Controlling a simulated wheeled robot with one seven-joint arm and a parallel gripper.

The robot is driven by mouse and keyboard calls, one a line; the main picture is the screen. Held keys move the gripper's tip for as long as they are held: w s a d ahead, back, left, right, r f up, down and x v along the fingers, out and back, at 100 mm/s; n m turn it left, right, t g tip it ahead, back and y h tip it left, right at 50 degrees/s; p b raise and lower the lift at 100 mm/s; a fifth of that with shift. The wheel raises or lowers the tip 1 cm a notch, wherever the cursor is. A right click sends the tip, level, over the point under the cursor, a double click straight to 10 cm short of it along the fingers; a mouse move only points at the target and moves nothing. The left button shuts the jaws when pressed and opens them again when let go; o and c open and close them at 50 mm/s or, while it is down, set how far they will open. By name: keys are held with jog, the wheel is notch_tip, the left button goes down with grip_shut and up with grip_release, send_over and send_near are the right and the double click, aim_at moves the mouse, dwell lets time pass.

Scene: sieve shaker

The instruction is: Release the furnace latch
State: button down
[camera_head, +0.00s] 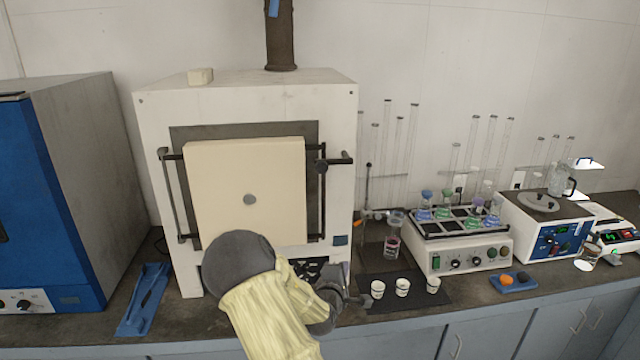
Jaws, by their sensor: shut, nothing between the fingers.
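The furnace (245,100) is a white box on the bench, left of centre. Its thick cream door (222,175) sits against the dark front frame and looks closed. Dark bars run along both sides of the door. The latch (322,167), a dark knob with a short bar pointing right, is at the door's upper right. My gripper (358,301) is low in front of the furnace's lower right, well below the latch and apart from it. It is shut and empty. My arm hides the lower part of the furnace front.
Three small white cups (403,287) stand on a dark mat just right of my gripper. A rack of flasks on a white device (470,250) and glass tubes are farther right. A blue cabinet (45,200) and blue tray (143,300) are left. The space right of the latch holds thin glassware.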

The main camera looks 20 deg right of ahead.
jog(key=w+a+r+n+t, duration=0.2)
jog(key=r+n+t, duration=0.3)
jog(key=n, duration=0.3)
jog(key=w+a+r+n+t+y+p, duration=0.1)
jog(key=w+a+r+n+t, duration=0.1)
jog(key=r+n+t, duration=0.3)
jog(key=a+n+t, duration=0.1)
jog(key=n, duration=0.2)
jog(key=shift+a+r+n+t, duration=0.15)
jog(key=shift+a+n+t, duration=0.15)
jog(key=shift+a+n, duration=0.1)
jog(key=shift+w+d+r, duration=0.1)
jog(key=s+r+p+x, duration=0.1)
jog(key=r+p+x, duration=0.1)
jog(key=p+x, duration=0.6)
jog(key=shift+x, duration=2.1)
jog(key=shift+r, duration=0.15)
